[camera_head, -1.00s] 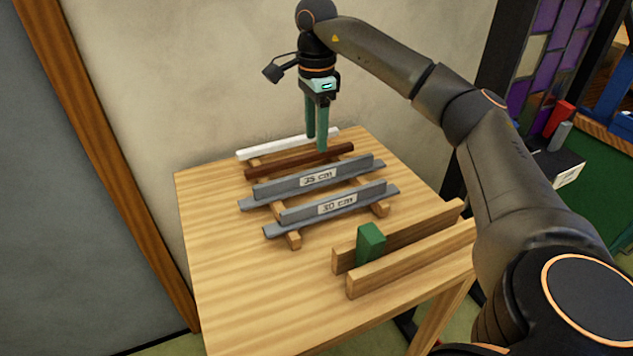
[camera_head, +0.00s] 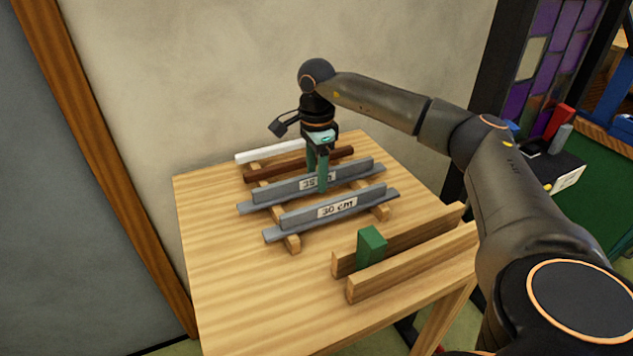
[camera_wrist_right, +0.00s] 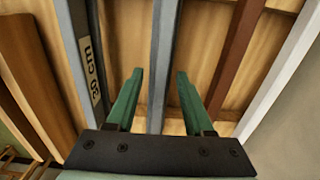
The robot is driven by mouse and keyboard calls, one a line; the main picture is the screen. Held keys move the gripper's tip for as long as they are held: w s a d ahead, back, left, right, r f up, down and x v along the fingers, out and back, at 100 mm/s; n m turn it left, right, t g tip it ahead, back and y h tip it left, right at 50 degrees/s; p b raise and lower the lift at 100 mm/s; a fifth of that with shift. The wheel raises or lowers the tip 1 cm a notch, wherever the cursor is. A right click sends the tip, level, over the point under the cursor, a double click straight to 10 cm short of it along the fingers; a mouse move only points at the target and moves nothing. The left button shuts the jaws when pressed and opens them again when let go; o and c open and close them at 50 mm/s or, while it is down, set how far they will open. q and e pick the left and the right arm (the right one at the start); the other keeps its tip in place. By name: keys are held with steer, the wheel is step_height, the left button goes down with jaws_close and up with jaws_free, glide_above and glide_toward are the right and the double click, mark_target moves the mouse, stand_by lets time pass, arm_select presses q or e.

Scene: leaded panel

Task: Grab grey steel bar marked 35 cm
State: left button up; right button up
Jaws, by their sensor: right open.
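The grey steel bar marked 35 cm (camera_head: 348,170) lies across two wooden strips on the table, with an upright fin along it. My right gripper (camera_head: 317,176) points down over its middle, open, one green finger in front of the bar and partly covering the label, the other behind. In the right wrist view the bar (camera_wrist_right: 162,60) runs between the two spread fingertips (camera_wrist_right: 161,75), with gaps on both sides. The similar grey bar marked 30 cm (camera_head: 360,204) lies in front; its label shows in the wrist view (camera_wrist_right: 95,75). My left gripper is out of view.
A dark brown bar (camera_head: 264,172) and a white bar (camera_head: 255,154) lie behind. A wooden rail holder (camera_head: 410,270) with a green block (camera_head: 371,246) is at the table's front right. The table's left front (camera_head: 235,290) is clear. A wall stands close behind.

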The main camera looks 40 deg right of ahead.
jaws_close()
steer(key=shift+r, duration=0.1)
stand_by(1.2)
